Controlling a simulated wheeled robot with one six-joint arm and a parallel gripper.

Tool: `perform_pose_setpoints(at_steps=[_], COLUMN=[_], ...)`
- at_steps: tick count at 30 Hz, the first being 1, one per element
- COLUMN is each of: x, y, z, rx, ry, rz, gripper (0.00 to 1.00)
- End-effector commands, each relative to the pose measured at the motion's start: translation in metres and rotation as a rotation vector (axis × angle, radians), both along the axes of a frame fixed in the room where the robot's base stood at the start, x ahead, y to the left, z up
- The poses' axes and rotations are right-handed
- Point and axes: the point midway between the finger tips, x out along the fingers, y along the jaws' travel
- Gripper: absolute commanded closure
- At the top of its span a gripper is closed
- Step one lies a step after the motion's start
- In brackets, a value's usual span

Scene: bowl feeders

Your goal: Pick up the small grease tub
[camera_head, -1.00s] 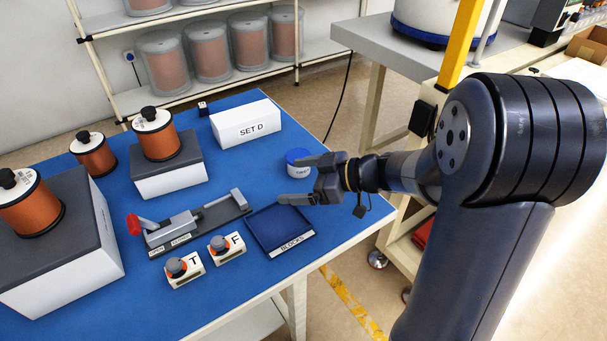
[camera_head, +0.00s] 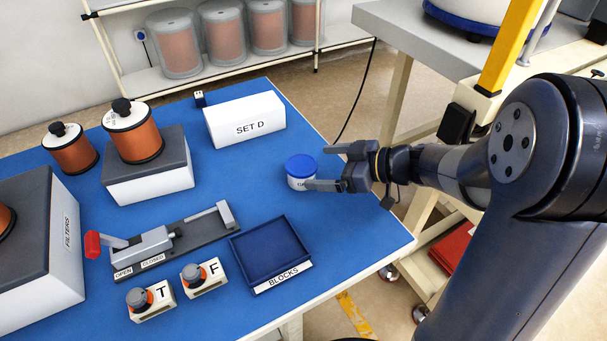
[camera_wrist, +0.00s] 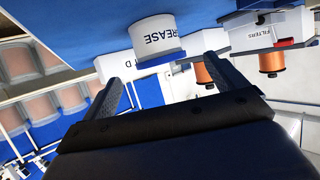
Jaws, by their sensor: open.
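The small grease tub (camera_head: 299,182) is white with a blue lid and stands upright on the blue table, near its right edge. In the wrist view the tub (camera_wrist: 157,40) shows its GREASE label, ahead of my fingers. My gripper (camera_head: 328,168) is open, its two fingers pointing left toward the tub. The far finger is behind the tub's level and the near finger's tip is by the tub's lower right side. In the wrist view my open gripper (camera_wrist: 160,75) has nothing held between its fingers. I cannot tell whether a finger touches the tub.
A white SET D box (camera_head: 244,124) stands behind the tub. A blue BLOCKS tray (camera_head: 270,252) lies in front, left of my gripper. A toggle clamp (camera_head: 165,241) and two knob blocks, T (camera_head: 150,301) and F (camera_head: 204,278), lie further left. Blue table is bare around the tub.

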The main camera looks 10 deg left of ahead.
Motion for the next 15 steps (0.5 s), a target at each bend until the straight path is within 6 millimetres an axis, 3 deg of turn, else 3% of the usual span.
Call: perform_pose_setpoints(at_steps=[15], x=[0.013], y=[0.051], z=[-0.023], rx=[0.001], ry=[0.0], rz=[0.002], gripper=[0.08])
